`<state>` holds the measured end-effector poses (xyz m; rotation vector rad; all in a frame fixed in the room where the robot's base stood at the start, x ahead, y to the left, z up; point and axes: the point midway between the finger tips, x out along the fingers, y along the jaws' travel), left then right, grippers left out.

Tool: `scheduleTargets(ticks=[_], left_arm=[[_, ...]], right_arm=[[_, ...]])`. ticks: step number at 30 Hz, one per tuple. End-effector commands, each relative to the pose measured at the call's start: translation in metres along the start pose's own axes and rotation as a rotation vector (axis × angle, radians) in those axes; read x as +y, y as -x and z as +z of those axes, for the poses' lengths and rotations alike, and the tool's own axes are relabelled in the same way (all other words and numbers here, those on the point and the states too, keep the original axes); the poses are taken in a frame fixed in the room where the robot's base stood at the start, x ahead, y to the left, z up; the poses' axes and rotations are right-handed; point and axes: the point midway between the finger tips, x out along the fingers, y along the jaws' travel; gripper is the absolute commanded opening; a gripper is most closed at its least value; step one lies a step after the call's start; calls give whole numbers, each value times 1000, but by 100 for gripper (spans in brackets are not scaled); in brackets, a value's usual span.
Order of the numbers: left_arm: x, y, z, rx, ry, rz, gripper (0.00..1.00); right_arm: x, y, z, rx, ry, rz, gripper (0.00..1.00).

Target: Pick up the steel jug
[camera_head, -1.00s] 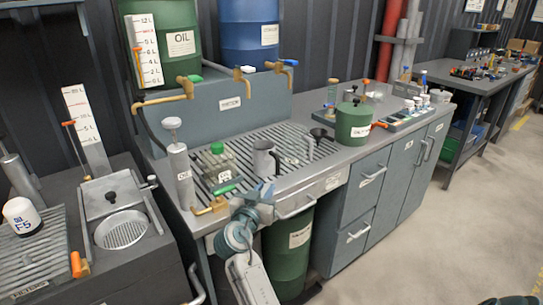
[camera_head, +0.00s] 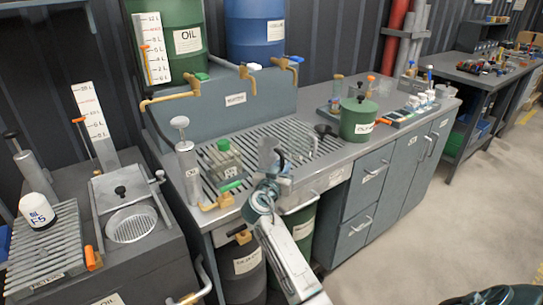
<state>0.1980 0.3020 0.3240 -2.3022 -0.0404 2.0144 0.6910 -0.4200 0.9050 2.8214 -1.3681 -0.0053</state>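The steel jug (camera_head: 267,151) stands on the slatted drip grate of the middle bench. It is partly hidden by my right gripper (camera_head: 274,172), which reaches up from the bottom of the picture. My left gripper is not in view.
A green-capped oil bottle (camera_head: 223,160) and a grey pump cylinder (camera_head: 187,165) stand left of the jug. A black funnel (camera_head: 325,130) and a green can (camera_head: 358,120) are to its right. Brass taps (camera_head: 247,78) hang behind, above the grate (camera_head: 240,137).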

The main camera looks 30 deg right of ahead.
Motion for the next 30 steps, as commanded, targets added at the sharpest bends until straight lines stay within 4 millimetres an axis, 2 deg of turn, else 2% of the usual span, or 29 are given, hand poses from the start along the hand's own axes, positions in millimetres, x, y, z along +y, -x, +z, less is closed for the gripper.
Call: scheduleTargets(ticks=[8, 12, 30], left_arm=[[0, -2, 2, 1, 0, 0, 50], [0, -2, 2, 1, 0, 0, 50], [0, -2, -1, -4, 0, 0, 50]], right_arm=[[0, -3, 0, 0, 0, 0, 20], [0, -3, 0, 0, 0, 0, 0], [0, -3, -1, 1, -1, 1, 0]])
